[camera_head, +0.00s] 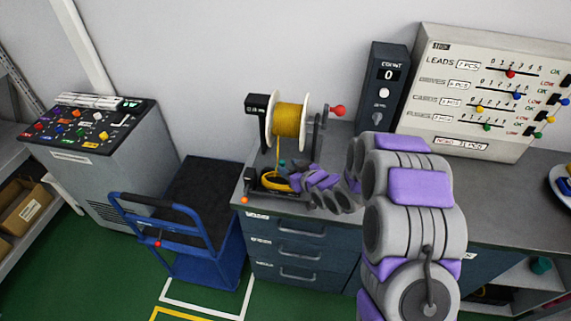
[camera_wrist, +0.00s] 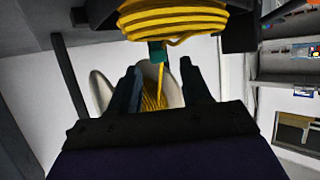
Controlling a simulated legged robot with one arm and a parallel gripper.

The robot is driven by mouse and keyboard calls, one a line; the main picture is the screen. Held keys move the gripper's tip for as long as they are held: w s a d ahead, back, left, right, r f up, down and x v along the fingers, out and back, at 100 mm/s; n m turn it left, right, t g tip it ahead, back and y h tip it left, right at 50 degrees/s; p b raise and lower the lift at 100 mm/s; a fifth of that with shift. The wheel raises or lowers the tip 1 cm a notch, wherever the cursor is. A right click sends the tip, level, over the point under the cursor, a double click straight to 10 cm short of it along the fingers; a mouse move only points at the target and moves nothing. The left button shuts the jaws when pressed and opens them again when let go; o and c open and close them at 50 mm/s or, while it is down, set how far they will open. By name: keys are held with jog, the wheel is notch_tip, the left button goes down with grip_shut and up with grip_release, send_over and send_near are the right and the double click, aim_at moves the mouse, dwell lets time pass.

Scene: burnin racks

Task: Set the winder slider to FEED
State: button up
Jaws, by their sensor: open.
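The winder (camera_head: 264,125) stands on the bench, with a white-flanged spool of yellow wire (camera_head: 289,120) above and a yellow coil (camera_head: 272,181) low at the front. A small teal piece (camera_head: 281,162) shows behind the coil. It also shows in the wrist view (camera_wrist: 157,52), with yellow wire beside it. I cannot tell if it is the slider knob, and no FEED mark is readable. My gripper (camera_head: 293,180) is at the winder's right side, close to the coil. In the wrist view my gripper (camera_wrist: 160,78) has its fingers apart, the teal piece ahead between their tips; contact is unclear.
A red-knobbed crank (camera_head: 338,111) sticks out right of the spool. A counter box (camera_head: 382,85) reading 0 and a slider panel (camera_head: 480,95) stand behind my arm. A blue cart (camera_head: 190,220) and a button console (camera_head: 95,130) are left of the bench.

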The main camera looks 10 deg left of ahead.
jog(key=p+v, duration=0.1)
jog(key=v, duration=1.2)
jog(key=shift+s+a, duration=0.1)
jog(key=shift+a, duration=0.05)
jog(key=d+r+m+g+h, duration=0.1)
jog(key=d+r+m+h, duration=0.15)
jog(key=d+h, duration=0.55)
jog(key=s+d+r+m+g+h, duration=0.25)
jog(key=s+d+r, duration=0.25)
jog(key=s+d, duration=0.5)
jog(key=s+a+r+m+g, duration=0.1)
jog(key=s+r+g, duration=0.1)
jog(key=s, duration=0.7)
jog(key=s+a+r+m+g+y, duration=0.1)
jog(key=s+r+g, duration=0.1)
jog(key=s, duration=0.7)
jog(key=s+a+r+m+g, duration=0.1)
jog(key=s+g, duration=0.3)
jog(key=s, duration=0.5)
jog(key=shift+s+r+m, duration=0.3)
jog(key=shift+s+r, duration=0.1)
jog(key=shift+r, duration=0.35)
